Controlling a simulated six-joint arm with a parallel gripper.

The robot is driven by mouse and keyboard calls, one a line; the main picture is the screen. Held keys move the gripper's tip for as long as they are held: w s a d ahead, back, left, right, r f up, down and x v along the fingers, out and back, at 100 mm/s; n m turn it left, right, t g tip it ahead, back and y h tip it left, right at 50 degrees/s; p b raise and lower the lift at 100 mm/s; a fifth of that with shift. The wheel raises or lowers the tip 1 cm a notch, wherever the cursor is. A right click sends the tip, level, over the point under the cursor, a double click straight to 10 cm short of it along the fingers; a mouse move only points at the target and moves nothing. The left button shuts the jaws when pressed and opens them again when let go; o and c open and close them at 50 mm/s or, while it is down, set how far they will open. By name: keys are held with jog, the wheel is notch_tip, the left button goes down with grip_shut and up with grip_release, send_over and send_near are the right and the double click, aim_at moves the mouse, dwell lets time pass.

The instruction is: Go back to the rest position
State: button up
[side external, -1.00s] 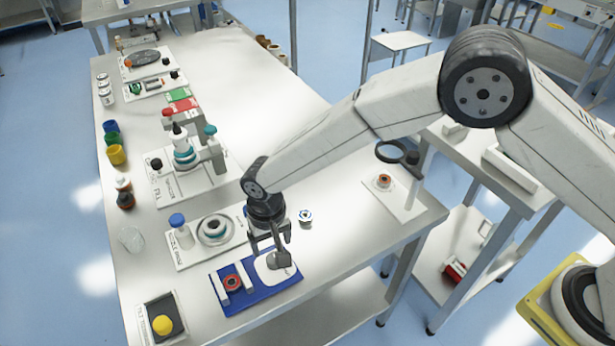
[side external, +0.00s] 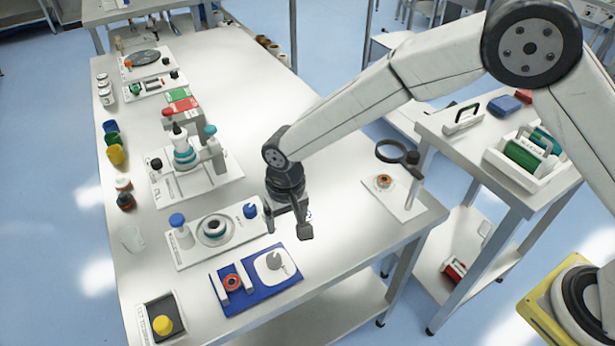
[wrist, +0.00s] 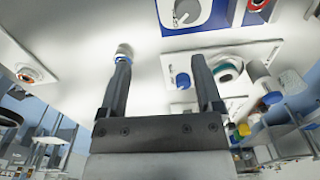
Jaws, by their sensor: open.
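My gripper (side external: 289,224) hangs above the white table (side external: 335,262), behind and to the right of the blue tray. It is open with nothing between its fingers, and both fingers (wrist: 163,86) show apart in the wrist view. The blue tray (side external: 258,291) lies flat near the table's front edge. It holds a round red-and-dark part (side external: 232,283) and a white plate with a grey piece (side external: 273,261). A small white and blue item (side external: 309,215) on the table is partly hidden behind my gripper.
A white base with a ring fixture (side external: 216,229) and blue-capped bottle (side external: 178,222) stands left of my gripper. A magnifier stand (side external: 392,152) is at the right. A dark tray with a yellow knob (side external: 162,325) sits at front left. A side table (side external: 455,150) holds a carrier.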

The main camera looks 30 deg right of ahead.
jog(key=s+d+r+t, duration=0.1)
jog(key=s+d+r, duration=0.15)
jog(key=d, duration=0.55)
jog(key=s+d+r, duration=0.1)
jog(key=d+r, duration=0.3)
jog(key=d, duration=0.4)
jog(key=s+d+r+t, duration=0.1)
jog(key=s+d, duration=1)
jog(key=shift+s+d+r, duration=0.2)
jog(key=shift+d+r, duration=0.2)
